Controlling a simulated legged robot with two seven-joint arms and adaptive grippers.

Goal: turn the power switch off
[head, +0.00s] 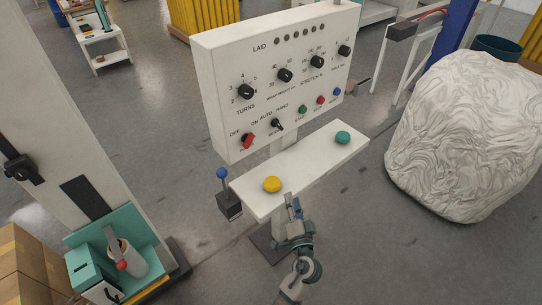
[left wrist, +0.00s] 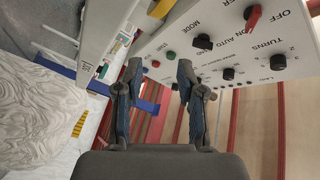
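The red power switch (head: 248,141) is at the lower left of the white control panel (head: 218,105), between the OFF and ON labels. I cannot clearly tell which label it points to. It also shows at the upper right of the left wrist view (left wrist: 253,18), where the panel appears upside down. My left gripper (head: 292,208) is at the front edge of the white shelf below the panel, low and to the right of the switch. In the left wrist view its two fingers (left wrist: 160,72) are apart with nothing between them. My right gripper is not in view.
The shelf (head: 300,168) carries a yellow button (head: 272,184) and a teal button (head: 343,138). A blue-knobbed lever (head: 222,173) stands left of the shelf. Black knobs and small coloured buttons fill the panel. A large white wrapped roll (head: 465,135) is at the right.

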